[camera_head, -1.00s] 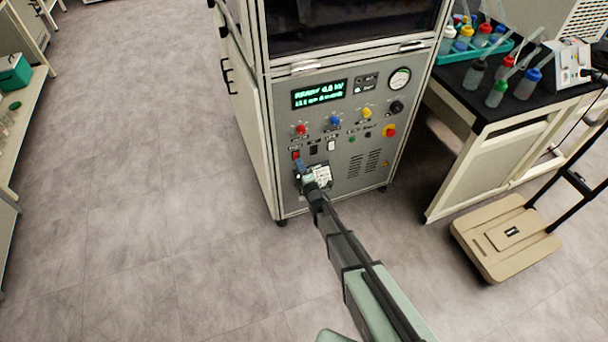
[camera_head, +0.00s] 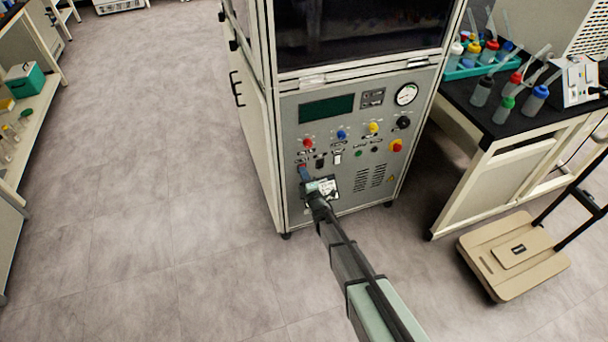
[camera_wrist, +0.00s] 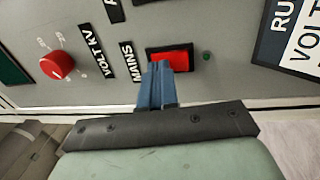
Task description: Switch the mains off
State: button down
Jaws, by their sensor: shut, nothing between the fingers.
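In the wrist view the red mains rocker switch (camera_wrist: 181,60) sits in a black frame beside the "MAINS" label (camera_wrist: 131,61). My gripper (camera_wrist: 160,68) is shut, its blue fingertips at the switch's edge and covering part of it; I cannot tell if they touch. A small green lamp (camera_wrist: 207,56) beside the switch looks dark. In the head view my gripper (camera_head: 304,172) is at the panel's lower left, largely hiding the switch.
A red knob (camera_wrist: 57,65) marked "VOLT kV" is near the switch. Other knobs, a gauge (camera_head: 406,94) and a red-and-yellow button (camera_head: 396,146) are on the panel. A bench (camera_head: 515,130) with bottles and a beige trolley (camera_head: 514,255) stand right. Floor at left is clear.

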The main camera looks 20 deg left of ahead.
jog(key=s+d+r, duration=0.1)
jog(key=s+d, duration=0.8)
jog(key=shift+s+d+r, duration=0.35)
jog(key=shift+s+d, duration=0.05)
jog(key=r+v, duration=0.1)
jog(key=v, duration=0.8)
dwell(0.6)
jog(key=shift+r, duration=0.1)
dwell(0.4)
